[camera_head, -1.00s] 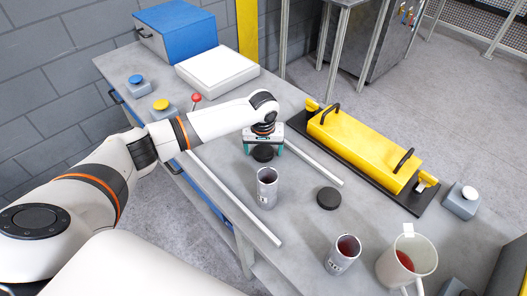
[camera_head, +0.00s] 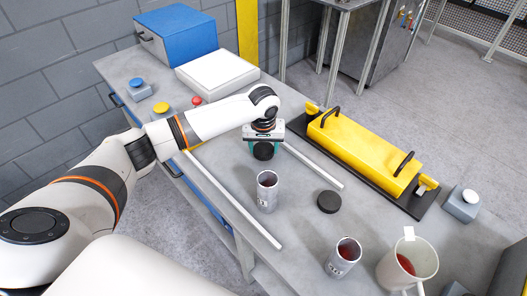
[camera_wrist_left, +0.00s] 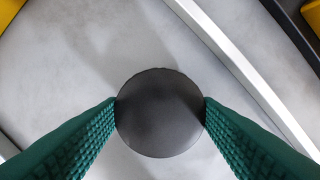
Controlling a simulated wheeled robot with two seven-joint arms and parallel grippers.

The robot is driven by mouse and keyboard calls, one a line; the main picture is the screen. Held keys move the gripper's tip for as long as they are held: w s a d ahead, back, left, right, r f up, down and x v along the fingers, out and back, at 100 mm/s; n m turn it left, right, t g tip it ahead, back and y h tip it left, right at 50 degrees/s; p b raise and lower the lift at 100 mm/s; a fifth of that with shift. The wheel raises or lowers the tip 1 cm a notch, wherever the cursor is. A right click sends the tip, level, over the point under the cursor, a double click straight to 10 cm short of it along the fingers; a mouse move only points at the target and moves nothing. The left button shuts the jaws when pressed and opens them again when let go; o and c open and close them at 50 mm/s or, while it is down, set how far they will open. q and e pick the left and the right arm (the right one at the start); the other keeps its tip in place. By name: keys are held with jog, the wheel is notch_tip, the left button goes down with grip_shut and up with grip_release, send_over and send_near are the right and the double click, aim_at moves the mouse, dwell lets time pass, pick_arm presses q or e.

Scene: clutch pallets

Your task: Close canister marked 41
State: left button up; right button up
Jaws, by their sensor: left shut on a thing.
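My left gripper (camera_head: 263,146) is shut on a black round lid (camera_head: 263,152) and holds it above the table. In the left wrist view the lid (camera_wrist_left: 160,113) sits between the green ribbed fingers. An open grey canister (camera_head: 267,191) stands upright on the table, nearer than the gripper and a little right of it. A second open canister (camera_head: 343,257) stands further right and nearer, reddish inside. Both have white labels whose numbers I cannot read surely. Another black lid (camera_head: 329,202) lies flat between the canisters. My right gripper is not in view.
A large mug (camera_head: 408,262) stands near the second canister. Two metal rails (camera_head: 232,200) cross the table. A yellow fixture on a black base (camera_head: 365,150) lies at the right. A white box (camera_head: 217,72), a blue box (camera_head: 176,32) and push buttons are further back.

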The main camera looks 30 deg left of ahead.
aim_at(264, 149)
pick_arm(q)
notch_tip(264, 149, up, 8)
jog(key=shift+f, duration=0.15)
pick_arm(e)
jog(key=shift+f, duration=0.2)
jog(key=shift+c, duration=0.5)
